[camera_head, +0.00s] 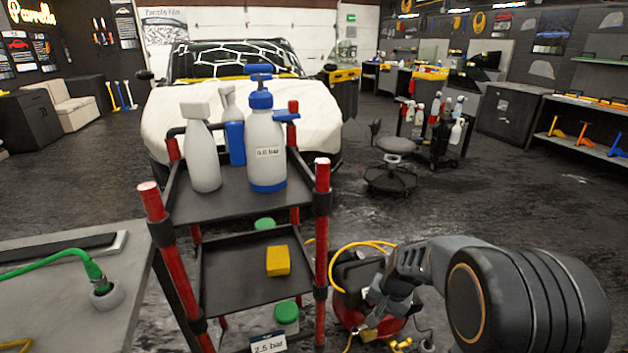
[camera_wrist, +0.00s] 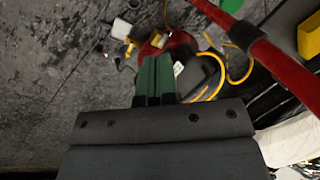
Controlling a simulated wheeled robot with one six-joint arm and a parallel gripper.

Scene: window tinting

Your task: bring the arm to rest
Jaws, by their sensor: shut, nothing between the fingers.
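My arm reaches in from the lower right of the head view. My gripper is hard to make out there, near the red compressor. In the wrist view my gripper (camera_wrist: 155,62) shows as two green fingers, shut together with nothing between them. It points down past a red cart post toward the floor and the red compressor (camera_wrist: 178,44). The gripper looks apart from the cart, though the exact gap cannot be told.
A black cart (camera_head: 240,190) with red posts (camera_head: 322,225) stands left of my arm, carrying bottles and a yellow sponge (camera_head: 278,260). The red compressor (camera_head: 385,325) and yellow hose (camera_head: 345,252) lie below. A grey workbench (camera_head: 60,310) is at left; open floor extends right.

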